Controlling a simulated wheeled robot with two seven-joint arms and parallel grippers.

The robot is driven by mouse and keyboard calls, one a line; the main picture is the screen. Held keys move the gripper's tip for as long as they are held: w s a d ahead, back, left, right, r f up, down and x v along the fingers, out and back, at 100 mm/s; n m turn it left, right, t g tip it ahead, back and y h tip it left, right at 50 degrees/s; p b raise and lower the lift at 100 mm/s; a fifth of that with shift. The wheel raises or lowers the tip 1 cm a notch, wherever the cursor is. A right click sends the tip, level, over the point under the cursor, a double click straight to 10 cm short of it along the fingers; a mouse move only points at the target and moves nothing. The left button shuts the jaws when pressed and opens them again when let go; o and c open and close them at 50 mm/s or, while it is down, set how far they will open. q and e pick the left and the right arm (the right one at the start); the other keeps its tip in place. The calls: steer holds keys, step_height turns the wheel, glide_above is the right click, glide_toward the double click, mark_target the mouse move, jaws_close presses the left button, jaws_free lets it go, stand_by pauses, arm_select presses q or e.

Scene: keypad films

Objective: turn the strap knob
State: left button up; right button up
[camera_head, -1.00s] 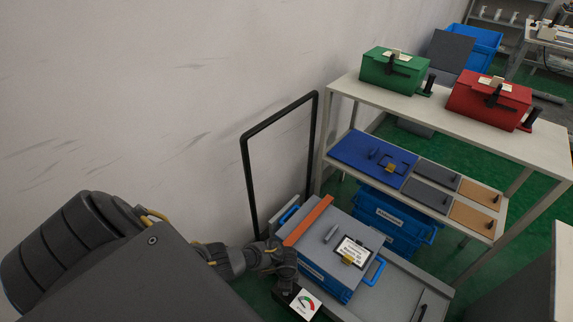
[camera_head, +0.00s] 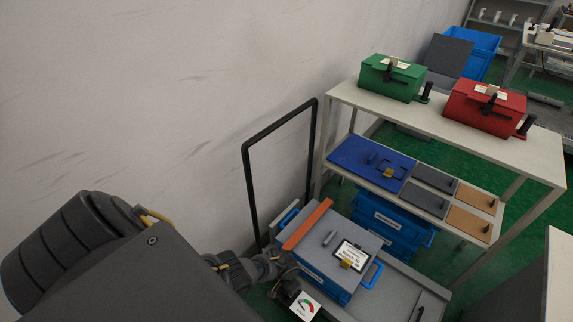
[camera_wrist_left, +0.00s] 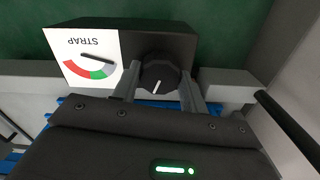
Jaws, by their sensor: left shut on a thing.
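The strap gauge (camera_wrist_left: 92,56) is a white plate lettered STRAP, upside down in the left wrist view, on a dark box (camera_wrist_left: 190,42). Its arc is red, green and grey, and its black needle lies toward the grey end. The round black strap knob (camera_wrist_left: 160,74), with a white mark, sits beside the gauge. My left gripper (camera_wrist_left: 160,88) is shut on the knob, one finger on each side. In the head view the gauge (camera_head: 306,305) shows at the bottom, with my left gripper (camera_head: 286,288) beside it; the knob is hidden there. My right gripper is out of view.
A grey-lidded blue case (camera_head: 325,284) with an orange bar (camera_head: 306,224) stands behind the gauge. A black frame (camera_head: 248,190) rises by the wall at left. A shelf table (camera_head: 430,110) with green and red boxes stands farther back.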

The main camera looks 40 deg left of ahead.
arm_select(q)
steer(key=shift+n, duration=0.4)
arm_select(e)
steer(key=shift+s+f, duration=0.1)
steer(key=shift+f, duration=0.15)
arm_select(q)
steer(key=shift+w, duration=0.1)
steer(key=o, duration=1)
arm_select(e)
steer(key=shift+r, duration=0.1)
arm_select(q)
steer(key=shift+r, duration=0.2)
step_height(320, 180, up, 6)
steer(key=p, duration=0.4)
steer(key=shift+f+p, duration=0.25)
steer(key=shift+p, duration=0.05)
steer(key=shift+r+p, duration=1.45)
steer(key=shift+r, duration=1)
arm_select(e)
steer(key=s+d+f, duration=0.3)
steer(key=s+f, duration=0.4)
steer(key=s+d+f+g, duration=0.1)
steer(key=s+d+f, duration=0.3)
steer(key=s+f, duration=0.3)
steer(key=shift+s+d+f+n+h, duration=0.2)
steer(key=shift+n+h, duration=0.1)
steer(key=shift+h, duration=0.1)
